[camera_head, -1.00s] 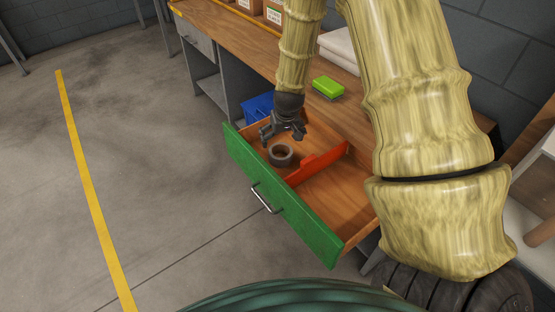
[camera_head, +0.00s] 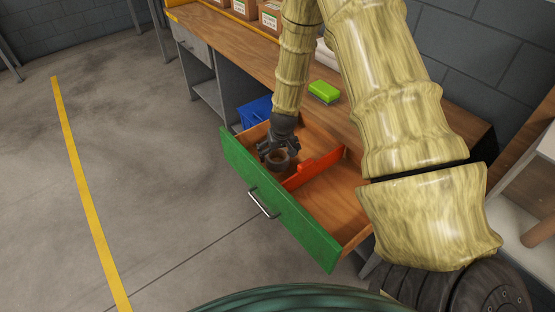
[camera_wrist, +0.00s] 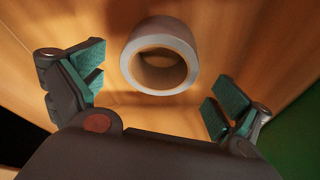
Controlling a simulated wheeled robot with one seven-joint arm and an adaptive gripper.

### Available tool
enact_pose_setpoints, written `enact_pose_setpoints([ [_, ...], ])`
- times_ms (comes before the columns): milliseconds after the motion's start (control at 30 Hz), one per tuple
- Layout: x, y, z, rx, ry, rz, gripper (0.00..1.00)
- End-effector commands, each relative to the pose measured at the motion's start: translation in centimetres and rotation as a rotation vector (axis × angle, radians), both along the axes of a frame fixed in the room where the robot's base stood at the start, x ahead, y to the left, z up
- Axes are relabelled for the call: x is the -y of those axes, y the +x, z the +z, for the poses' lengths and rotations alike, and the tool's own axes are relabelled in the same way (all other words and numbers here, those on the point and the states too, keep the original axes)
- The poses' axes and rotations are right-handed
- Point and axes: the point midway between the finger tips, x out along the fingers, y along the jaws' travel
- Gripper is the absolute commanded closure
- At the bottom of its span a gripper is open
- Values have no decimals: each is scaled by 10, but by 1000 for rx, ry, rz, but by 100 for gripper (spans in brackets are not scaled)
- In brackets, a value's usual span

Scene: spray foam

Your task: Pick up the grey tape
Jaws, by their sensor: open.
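The grey tape (camera_head: 279,159) is a roll lying in the far-left compartment of the open green-fronted drawer (camera_head: 250,190). It also shows in the wrist view (camera_wrist: 160,56), its ring and hole plain, resting on the wooden drawer bottom. My gripper (camera_head: 276,155) is open and reaches down into that compartment, right at the tape. In the wrist view the two green-padded fingers (camera_wrist: 160,88) stand wide apart, one on each side of the roll, with a gap to it on both sides. In the head view the gripper partly hides the tape.
A red-orange divider (camera_head: 305,172) stands beside the tape, with the empty right compartment beyond. The drawer's green front wall is close to my gripper. A green sponge (camera_head: 324,91) lies on the wooden bench (camera_head: 235,53). A blue bin (camera_head: 254,111) stands behind the drawer.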

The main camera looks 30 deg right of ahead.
Motion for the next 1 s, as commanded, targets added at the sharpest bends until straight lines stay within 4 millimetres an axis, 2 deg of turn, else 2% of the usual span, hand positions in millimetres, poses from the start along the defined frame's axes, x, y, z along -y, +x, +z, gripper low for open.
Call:
enact_pose_setpoints([
  [233,3,6,-24,-1,1,0,0],
  [567,4,8,-28,0,1,0,0],
  [600,4,8,-28,0,1,0,2],
  [667,4,8,-28,0,1,0,13],
  [867,4,8,-28,0,1,0,49],
  [900,4,8,-28,0,1,0,53],
  [1000,4,8,-28,0,1,0,53],
])
